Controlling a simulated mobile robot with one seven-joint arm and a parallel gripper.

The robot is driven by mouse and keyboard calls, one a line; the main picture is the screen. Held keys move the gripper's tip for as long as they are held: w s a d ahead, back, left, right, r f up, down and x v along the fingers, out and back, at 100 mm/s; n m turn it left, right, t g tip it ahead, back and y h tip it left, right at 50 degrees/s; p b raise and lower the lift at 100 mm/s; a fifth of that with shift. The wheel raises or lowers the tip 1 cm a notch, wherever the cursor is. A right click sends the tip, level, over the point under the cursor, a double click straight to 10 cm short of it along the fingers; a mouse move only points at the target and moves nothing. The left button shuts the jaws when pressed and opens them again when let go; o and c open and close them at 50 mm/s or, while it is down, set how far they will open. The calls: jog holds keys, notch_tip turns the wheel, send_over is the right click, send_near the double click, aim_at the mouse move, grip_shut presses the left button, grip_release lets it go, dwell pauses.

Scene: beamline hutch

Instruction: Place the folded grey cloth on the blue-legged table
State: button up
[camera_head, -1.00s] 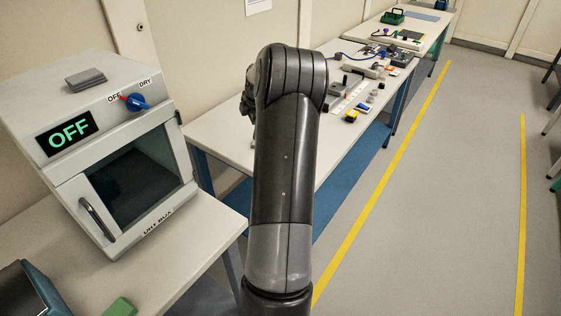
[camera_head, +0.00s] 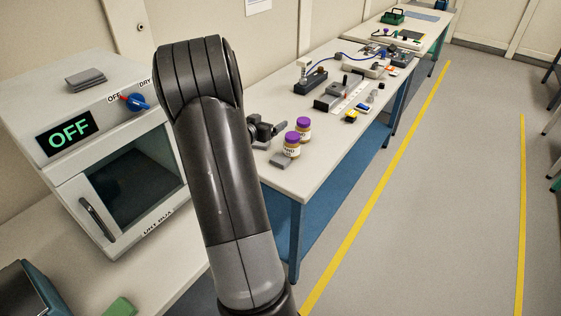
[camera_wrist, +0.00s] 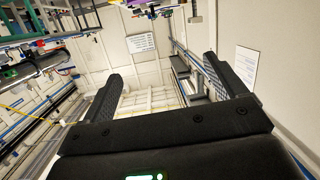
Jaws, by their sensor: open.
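A folded grey cloth (camera_head: 86,79) lies flat on top of the white oven-like box, at the upper left of the head view. The blue-legged table (camera_head: 325,160) has a pale top and stands right of the box. My gripper (camera_head: 274,130) shows small and dark above the table's near end, beside two purple-lidded jars, partly hidden by my arm. In the wrist view my gripper (camera_wrist: 162,70) has its two fingers wide apart, with nothing between them. The cloth is not in the wrist view.
The white box (camera_head: 150,165) has a dark window and an "OFF" display. Two purple-lidded jars (camera_head: 292,146) stand near a small grey flat block (camera_head: 281,160) on the table. Several instruments lie farther back. The table's near front corner is bare.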

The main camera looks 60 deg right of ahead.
jog(key=s+m+g, duration=0.1)
jog(key=s+m, duration=0.1)
jog(key=s, duration=0.1)
send_over(277, 162)
jog(key=v, duration=0.2)
notch_tip(277, 162, down, 10)
jog(key=shift+a+f+h, duration=0.1)
jog(key=shift+f+h, duration=0.2)
jog(key=shift+f, duration=1.4)
notch_tip(277, 162, down, 5)
jog(key=shift+r, duration=0.15)
jog(key=shift+d+r, duration=0.1)
jog(key=shift+d, duration=0.7)
jog(key=shift+w+d, duration=0.1)
jog(key=shift+d, duration=0.6)
